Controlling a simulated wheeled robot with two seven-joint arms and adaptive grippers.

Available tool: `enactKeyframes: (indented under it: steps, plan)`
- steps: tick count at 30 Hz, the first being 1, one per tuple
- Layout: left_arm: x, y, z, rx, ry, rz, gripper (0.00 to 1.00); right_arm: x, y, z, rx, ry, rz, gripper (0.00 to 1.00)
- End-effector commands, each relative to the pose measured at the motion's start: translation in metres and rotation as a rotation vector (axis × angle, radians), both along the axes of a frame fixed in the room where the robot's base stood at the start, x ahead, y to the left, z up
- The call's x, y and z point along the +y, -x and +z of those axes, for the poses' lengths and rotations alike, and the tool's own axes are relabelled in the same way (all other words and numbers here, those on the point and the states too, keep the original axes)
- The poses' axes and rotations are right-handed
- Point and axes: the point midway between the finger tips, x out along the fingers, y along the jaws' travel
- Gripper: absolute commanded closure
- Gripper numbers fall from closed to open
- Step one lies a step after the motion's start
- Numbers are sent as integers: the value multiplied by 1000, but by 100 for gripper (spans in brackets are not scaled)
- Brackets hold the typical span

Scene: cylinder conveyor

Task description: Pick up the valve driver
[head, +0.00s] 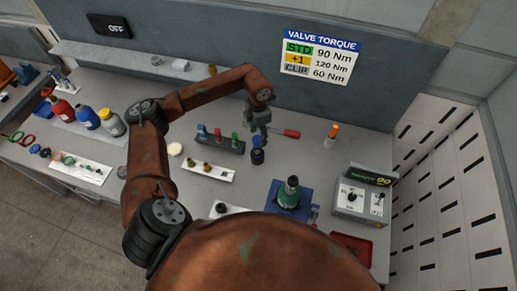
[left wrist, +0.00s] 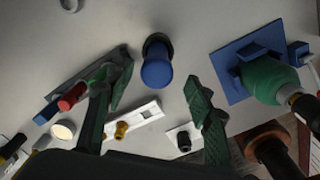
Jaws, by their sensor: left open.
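A short upright tool with a blue top and a dark base (head: 257,154) stands on the bench; I take it for the valve driver, though no label shows. In the left wrist view its blue body (left wrist: 156,68) lies between the two fingers, with gaps on both sides. My left gripper (head: 258,135) points down just above and behind it. It is open and empty; its green-grey fingers spread wide in the left wrist view (left wrist: 155,85). How far the fingertips are above the tool is hard to tell. My right gripper is not in view.
A dark rack (head: 222,144) with coloured-top tools stands close left. A white strip (head: 208,171) with brass fittings lies in front. A green valve (head: 289,192) on a blue base and a torque box (head: 361,200) stand to the right.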

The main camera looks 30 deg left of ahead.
Motion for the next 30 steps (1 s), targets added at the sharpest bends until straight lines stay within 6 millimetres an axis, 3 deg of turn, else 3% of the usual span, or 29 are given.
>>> enactKeyframes:
  steps: [4, 10, 17, 23, 30]
  plan:
    - [0, 0, -14, 1, -1, 0, 51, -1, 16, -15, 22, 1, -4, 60]
    - [0, 0, -26, 2, 0, 0, 51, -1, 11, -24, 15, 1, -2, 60]
    - [0, 1, -46, 4, 1, 1, 51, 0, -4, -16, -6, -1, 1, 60]
    - [2, 2, -61, 5, 1, 1, 51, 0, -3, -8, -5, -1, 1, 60]
    - [4, 3, -95, 4, 2, 1, 51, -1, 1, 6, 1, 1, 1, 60]
